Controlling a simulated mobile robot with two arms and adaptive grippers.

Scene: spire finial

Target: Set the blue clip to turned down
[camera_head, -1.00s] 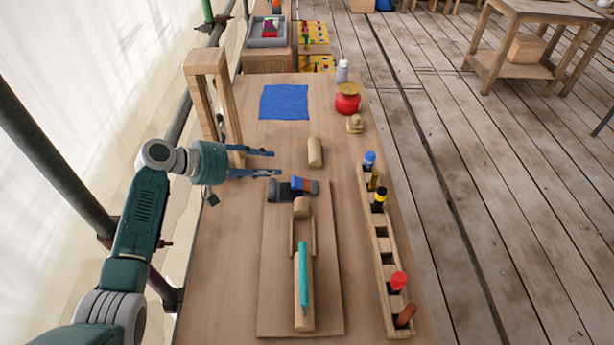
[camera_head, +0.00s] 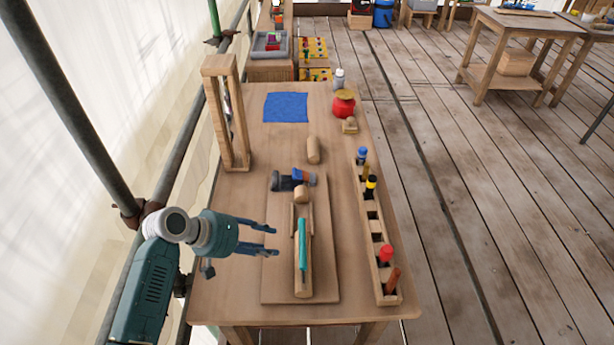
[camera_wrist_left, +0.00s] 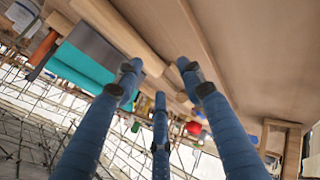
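My left gripper (camera_head: 275,240) is open and empty, left of the teal strip (camera_head: 302,245) on the wooden spindle and nearer to me than the clamp. In the left wrist view, its spread fingers (camera_wrist_left: 158,75) have nothing between them, and the teal strip (camera_wrist_left: 85,68) shows at upper left. My right gripper is not in view.
A wooden rack (camera_head: 373,240) with several handled tools stands on the right. A tall wooden frame (camera_head: 226,115) stands at the left edge. A loose wooden cylinder (camera_head: 313,150), a blue cloth (camera_head: 286,107) and a red pot (camera_head: 343,104) lie beyond. The bench between cloth and clamp is mostly clear.

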